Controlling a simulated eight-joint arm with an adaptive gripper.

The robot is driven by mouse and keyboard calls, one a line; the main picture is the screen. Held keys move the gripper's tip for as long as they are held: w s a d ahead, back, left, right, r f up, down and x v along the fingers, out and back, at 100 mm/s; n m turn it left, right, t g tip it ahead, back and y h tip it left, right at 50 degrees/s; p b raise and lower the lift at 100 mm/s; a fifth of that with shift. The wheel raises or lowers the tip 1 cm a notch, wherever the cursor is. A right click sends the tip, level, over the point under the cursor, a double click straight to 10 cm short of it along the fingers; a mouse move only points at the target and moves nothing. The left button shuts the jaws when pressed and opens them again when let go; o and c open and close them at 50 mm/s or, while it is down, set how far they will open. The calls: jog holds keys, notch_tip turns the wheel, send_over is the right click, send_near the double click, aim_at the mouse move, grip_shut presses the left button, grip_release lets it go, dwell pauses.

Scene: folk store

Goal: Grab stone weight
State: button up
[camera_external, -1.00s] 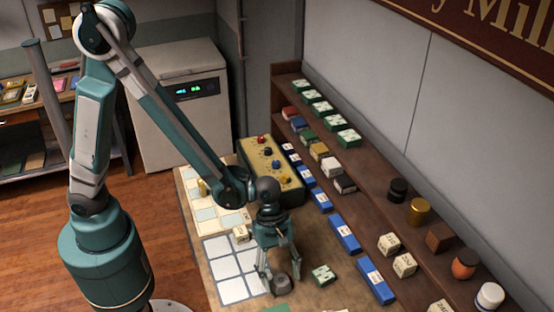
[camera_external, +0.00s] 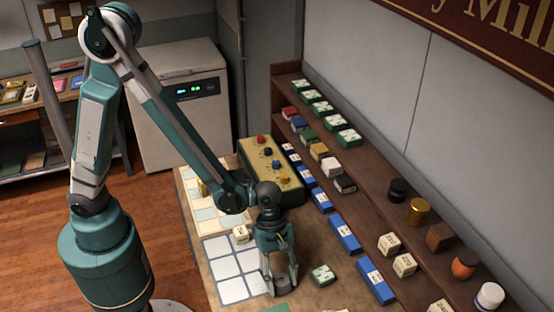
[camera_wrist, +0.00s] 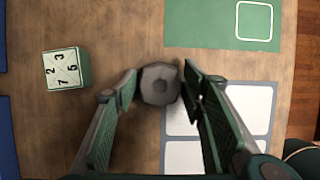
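In the wrist view my gripper (camera_wrist: 159,80) is open, with one green-padded finger on each side of the weight. Only narrow gaps show between the fingers and the weight, and I cannot tell whether either finger touches it.
A green-and-white numbered box (camera_wrist: 66,69) lies left of the fingers in the wrist view. A white-squared grid mat (camera_wrist: 250,98) and a green card (camera_wrist: 208,25) lie to the right. The shelf (camera_external: 430,255) with boxes and jars runs along the wall.

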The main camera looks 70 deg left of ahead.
aim_at(281, 279)
jog(key=c, duration=0.5)
jog(key=shift+r, duration=0.1)
jog(key=shift+r+p, duration=0.65)
jog(key=shift+r, duration=4.25)
